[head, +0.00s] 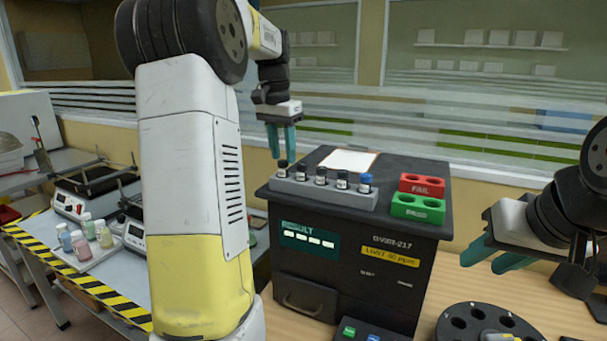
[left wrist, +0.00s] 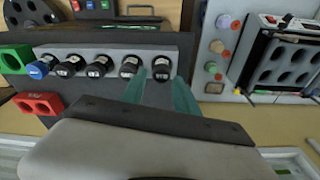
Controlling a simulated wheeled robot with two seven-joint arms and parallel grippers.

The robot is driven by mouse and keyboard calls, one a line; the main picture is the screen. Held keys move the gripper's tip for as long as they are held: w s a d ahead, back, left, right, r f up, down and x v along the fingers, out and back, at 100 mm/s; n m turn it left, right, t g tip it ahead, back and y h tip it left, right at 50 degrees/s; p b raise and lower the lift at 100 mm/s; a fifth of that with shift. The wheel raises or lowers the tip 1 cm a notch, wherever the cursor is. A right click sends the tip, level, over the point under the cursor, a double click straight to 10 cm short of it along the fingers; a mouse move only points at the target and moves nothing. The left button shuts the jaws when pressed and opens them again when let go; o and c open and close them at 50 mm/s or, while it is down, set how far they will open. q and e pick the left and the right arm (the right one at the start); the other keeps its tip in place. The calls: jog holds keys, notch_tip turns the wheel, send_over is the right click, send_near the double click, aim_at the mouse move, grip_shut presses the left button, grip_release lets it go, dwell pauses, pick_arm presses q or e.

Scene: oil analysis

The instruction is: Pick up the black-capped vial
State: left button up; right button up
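Several black-capped vials (head: 320,176) stand upright in a row in a grey rack (head: 330,196) on top of the dark analyser. A blue-capped vial (head: 365,183) stands at the row's right end in the head view. My left gripper (head: 281,152) points down, open and empty, just above the leftmost black-capped vial (head: 282,169). In the left wrist view that end vial (left wrist: 161,69) appears between the tips of the two teal fingers; contact cannot be told. My right gripper (head: 493,256) is open and empty, low at the right.
A red FAIL block (head: 422,185) and a green PASS block (head: 418,208) sit right of the rack on the analyser (head: 360,255). A dark round carousel (head: 450,326) is at the front right. A side bench at left holds coloured-liquid vials (head: 82,246) and instruments.

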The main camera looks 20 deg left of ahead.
aim_at(283, 161)
pick_arm(q)
notch_tip(283, 161, down, 3)
jog(key=shift+f, duration=0.2)
jog(key=shift+c, duration=0.3)
grip_shut()
jog(key=shift+r, duration=0.1)
